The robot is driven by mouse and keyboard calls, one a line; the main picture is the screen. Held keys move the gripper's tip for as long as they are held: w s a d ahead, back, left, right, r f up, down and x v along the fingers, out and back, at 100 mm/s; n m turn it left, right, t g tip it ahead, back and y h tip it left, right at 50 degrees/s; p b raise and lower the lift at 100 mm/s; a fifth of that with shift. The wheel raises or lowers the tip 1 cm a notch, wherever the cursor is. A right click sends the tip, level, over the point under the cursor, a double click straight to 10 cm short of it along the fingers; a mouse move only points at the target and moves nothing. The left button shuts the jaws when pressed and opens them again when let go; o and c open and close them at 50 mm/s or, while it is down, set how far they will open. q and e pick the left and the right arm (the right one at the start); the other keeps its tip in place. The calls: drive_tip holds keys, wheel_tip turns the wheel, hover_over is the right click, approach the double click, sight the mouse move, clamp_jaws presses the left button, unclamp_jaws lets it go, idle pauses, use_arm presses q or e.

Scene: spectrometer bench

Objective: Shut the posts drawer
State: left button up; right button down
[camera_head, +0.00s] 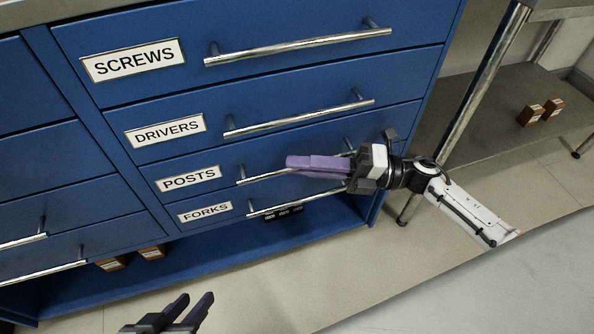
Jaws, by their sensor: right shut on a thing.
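The posts drawer (230,168) is in the blue cabinet, third down in its column, with a white POSTS label (188,178) at its left. Its front looks about flush with the drawers around it; I cannot tell whether a small gap is left. Its metal handle (257,179) is partly hidden behind my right gripper (290,164). That gripper reaches in from the right, its purple fingers together on the handle. My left gripper (196,301) is low at the bottom edge, its purple fingers apart and empty, away from the cabinet.
The screws drawer (200,72) and drivers drawer (220,112) are above; the forks drawer (225,210) is below. More drawers stand at left. The floor in front is clear.

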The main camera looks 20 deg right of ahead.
use_arm(q)
drive_tip(key=shift+d, duration=0.15)
use_arm(e)
drive_tip(key=shift+w+d, duration=0.1)
drive_tip(key=shift+w, duration=0.2)
drive_tip(key=c, duration=1.8)
unclamp_jaws()
drive_tip(key=shift+c, duration=0.2)
use_arm(q)
drive_tip(key=shift+s+a+p, duration=0.2)
drive_tip(key=shift+a+p, duration=0.2)
drive_tip(key=shift+p, duration=0.05)
use_arm(e)
drive_tip(key=v, duration=1)
drive_tip(key=shift+s, duration=0.2)
use_arm(q)
drive_tip(key=shift+w+d+r, duration=0.1)
